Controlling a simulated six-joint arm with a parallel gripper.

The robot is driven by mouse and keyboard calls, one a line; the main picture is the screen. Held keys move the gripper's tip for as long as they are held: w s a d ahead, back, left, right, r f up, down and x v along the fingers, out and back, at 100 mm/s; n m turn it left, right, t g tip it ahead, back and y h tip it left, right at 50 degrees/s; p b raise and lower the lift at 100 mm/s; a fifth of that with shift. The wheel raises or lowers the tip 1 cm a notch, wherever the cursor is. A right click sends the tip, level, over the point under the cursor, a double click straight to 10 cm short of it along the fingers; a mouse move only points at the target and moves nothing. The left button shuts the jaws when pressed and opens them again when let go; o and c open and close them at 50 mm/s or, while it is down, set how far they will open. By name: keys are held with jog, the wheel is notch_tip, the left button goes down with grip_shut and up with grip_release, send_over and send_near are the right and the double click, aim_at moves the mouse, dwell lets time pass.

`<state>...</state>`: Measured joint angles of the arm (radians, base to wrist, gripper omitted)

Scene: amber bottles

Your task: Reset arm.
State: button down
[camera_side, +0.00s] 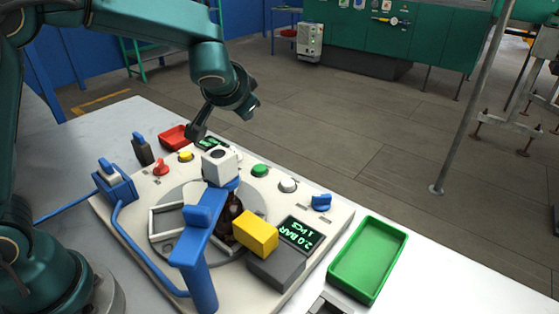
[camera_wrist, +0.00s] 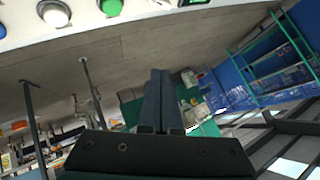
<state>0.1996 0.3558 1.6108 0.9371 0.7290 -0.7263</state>
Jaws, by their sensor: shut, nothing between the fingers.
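My gripper (camera_side: 197,131) is shut and empty. In the side view it hangs in the air above the back edge of the station panel (camera_side: 110,215), near the red tray. In the wrist view the two dark fingers (camera_wrist: 158,85) lie together with nothing between them. An amber bottle (camera_side: 229,212) stands in the middle of the panel, mostly hidden behind a blue arm and a yellow block (camera_side: 256,234). My gripper is well apart from the bottle.
A red tray (camera_side: 173,137) sits at the panel's back left. A green tray (camera_side: 368,262) lies on the table at right. Buttons, a blue knob (camera_side: 321,202) and a display (camera_side: 300,234) line the panel. A white-topped block (camera_side: 220,164) rises mid-panel. Air around my gripper is clear.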

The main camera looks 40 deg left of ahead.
jog(key=s+a+r+n+h, duration=0.1)
jog(key=s+r, duration=0.2)
jog(key=s, duration=0.3)
jog(key=s+r+n, duration=0.1)
jog(key=s+r, duration=0.2)
jog(key=s, duration=0.3)
jog(key=s+d+f+g+h, duration=0.1)
jog(key=s+d+f+h, duration=0.1)
jog(key=s, duration=0.4)
jog(key=s+d+f+m+g+h, duration=0.1)
jog(key=s+d+f+h, duration=0.1)
jog(key=s+d+f, duration=0.2)
jog(key=shift+s+d+g, duration=0.15)
jog(key=shift+s+g, duration=0.15)
jog(key=shift+s, duration=0.9)
